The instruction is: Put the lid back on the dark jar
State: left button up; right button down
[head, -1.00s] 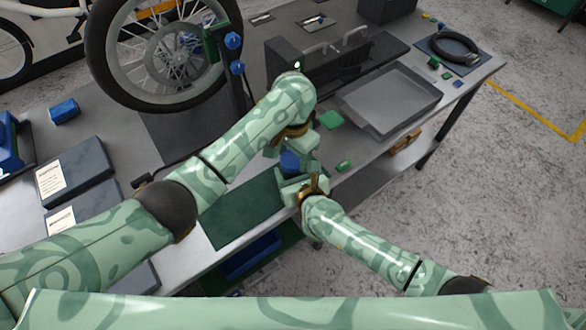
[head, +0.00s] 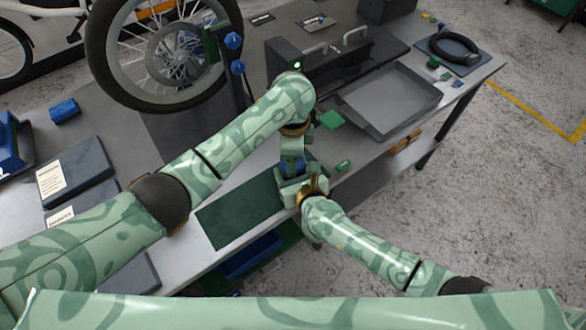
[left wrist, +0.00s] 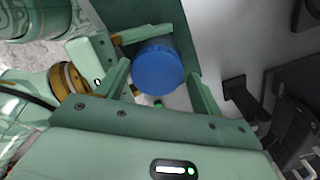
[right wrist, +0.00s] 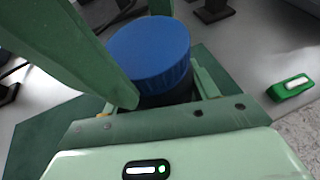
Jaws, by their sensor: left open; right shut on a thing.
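The dark jar (right wrist: 182,95) stands in my right gripper (head: 303,182), over the edge of the dark green mat (head: 240,210). The right gripper is shut on the jar. The blue lid (right wrist: 150,50) sits on top of the jar, and no gap shows between them; I cannot tell how tight it is. In the left wrist view the round top of the lid (left wrist: 158,68) lies between the fingers of my left gripper (left wrist: 157,85). The left gripper is open, a finger on either side of the lid. In the head view the grippers mostly hide jar and lid.
A grey metal tray (head: 435,99) lies to the right on the bench. A small green block (head: 344,165) and a flat green piece (head: 332,119) lie near my grippers. A bicycle wheel (head: 165,50) stands behind on the left. Dark labelled cases (head: 85,172) lie at left.

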pick_arm(q)
jog(key=shift+s+d, duration=0.2)
jog(key=shift+d, duration=0.05)
pick_arm(e)
jog(key=shift+w+d, duration=0.2)
pick_arm(q)
notch_tip(320, 180, up, 12)
jog(key=shift+w+a, duration=0.2)
pick_arm(e)
jog(key=shift+s+a, duration=0.1)
jog(key=shift+s, duration=0.05)
jog(key=shift+c, duration=1.8)
grip_release()
jog(key=shift+s, duration=0.1)
jog(key=p+v, duration=0.2)
jog(key=v, duration=0.6)
jog(key=shift+s+r+p, duration=0.2)
jog(key=shift+p, duration=0.2)
pick_arm(q)
notch_tip(320, 180, up, 4)
jog(key=shift+r+p, duration=0.1)
jog(key=shift+p, duration=0.3)
pick_arm(e)
jog(key=v, duration=0.7)
jog(key=shift+s, duration=0.3)
pick_arm(q)
jog(key=shift+s, duration=0.1)
